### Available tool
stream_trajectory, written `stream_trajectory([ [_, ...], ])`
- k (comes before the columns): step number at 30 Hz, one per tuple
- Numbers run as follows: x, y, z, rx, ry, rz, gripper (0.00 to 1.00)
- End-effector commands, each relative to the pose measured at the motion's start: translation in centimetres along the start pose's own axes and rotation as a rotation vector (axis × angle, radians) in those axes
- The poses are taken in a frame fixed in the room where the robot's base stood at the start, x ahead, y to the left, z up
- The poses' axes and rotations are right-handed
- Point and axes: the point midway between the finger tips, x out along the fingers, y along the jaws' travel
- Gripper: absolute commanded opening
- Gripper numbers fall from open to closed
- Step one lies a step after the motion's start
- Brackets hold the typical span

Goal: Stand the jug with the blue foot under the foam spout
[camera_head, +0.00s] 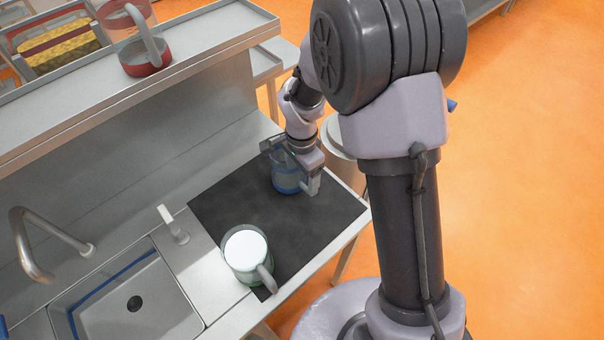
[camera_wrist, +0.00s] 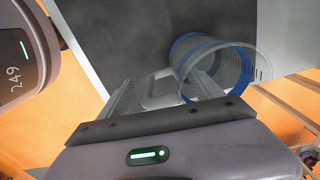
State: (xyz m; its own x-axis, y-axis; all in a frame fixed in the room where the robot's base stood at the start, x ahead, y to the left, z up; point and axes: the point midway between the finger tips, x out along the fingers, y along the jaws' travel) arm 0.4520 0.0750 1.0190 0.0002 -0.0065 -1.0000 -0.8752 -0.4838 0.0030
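The clear jug with the blue foot (camera_head: 284,185) stands upright on the dark mat (camera_head: 322,212), near its far corner. In the wrist view the jug (camera_wrist: 238,68) is at upper right, with its handle (camera_wrist: 158,92) towards me. My gripper (camera_head: 293,166) is low at the jug; its fingers (camera_wrist: 165,90) lie on either side of the handle, with gaps visible. The gripper partly hides the jug in the head view. A short white spout (camera_head: 173,226) rises between the mat and the sink; it may be the foam spout.
A green-footed jug (camera_head: 246,262) with white contents stands at the mat's near-left corner. A red-footed jug (camera_head: 145,62) stands on the raised shelf (camera_head: 200,55). The sink (camera_head: 150,318) and its curved tap (camera_head: 30,245) are at left. The mat's middle is clear.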

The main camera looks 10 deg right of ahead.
Motion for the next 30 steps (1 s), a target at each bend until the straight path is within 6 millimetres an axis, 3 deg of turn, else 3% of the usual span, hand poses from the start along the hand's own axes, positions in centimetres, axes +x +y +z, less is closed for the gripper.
stream_trajectory([
  [6,-1.0,0.0,0.0,0.000,0.001,-0.002,0.75],
  [15,-9.3,-0.1,0.0,0.000,0.001,-0.004,0.75],
  [23,-13.0,0.2,0.0,-0.008,0.000,-0.010,0.75],
  [26,-16.1,1.7,0.1,-0.065,0.005,-0.064,0.75],
  [30,-23.4,7.6,1.3,-0.259,0.049,-0.227,0.75],
])
